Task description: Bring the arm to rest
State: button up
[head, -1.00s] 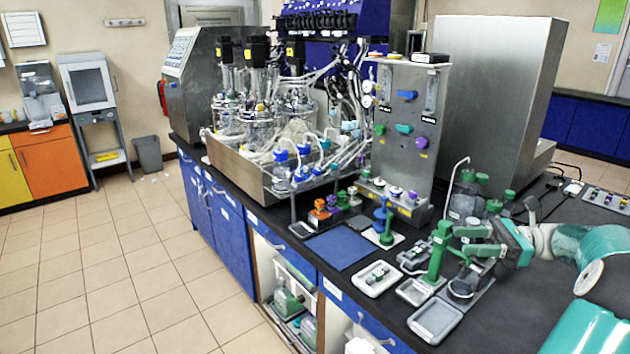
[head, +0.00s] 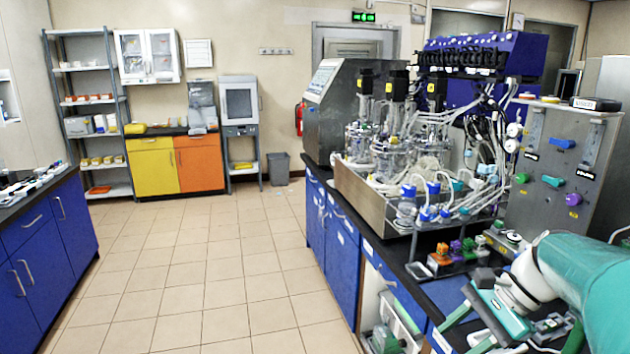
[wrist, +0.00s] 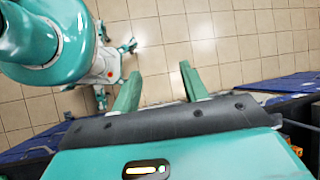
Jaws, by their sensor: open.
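My gripper (wrist: 160,85) is open in the wrist view. Its two green fingers stand well apart, with only bare floor tiles seen between them. In the head view my teal arm comes in from the lower right, and the hand is low over the front part of the black bench top, partly cut off by the frame's bottom edge. The arm hides some of the small items on the bench there. No object is held.
The bioreactor vessels (head: 385,150) stand in a steel tray (head: 365,205) on the bench. A steel panel with coloured knobs (head: 545,185) is close behind my arm. A blue-fronted bench (head: 50,235) is at the left. The tiled floor (head: 215,270) between is clear.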

jog(key=s+a+f+n+t+h, duration=0.1)
jog(key=s+a+n+t+h, duration=0.3)
jog(key=s+a+n+h, duration=0.3)
jog(key=shift+s+a+n+t, duration=0.3)
jog(key=shift+s+a+n, duration=1.6)
jog(key=shift+n, duration=1.8)
jog(key=shift+w+a, duration=0.35)
jog(key=shift+w, duration=0.05)
jog(key=shift+c, duration=0.8)
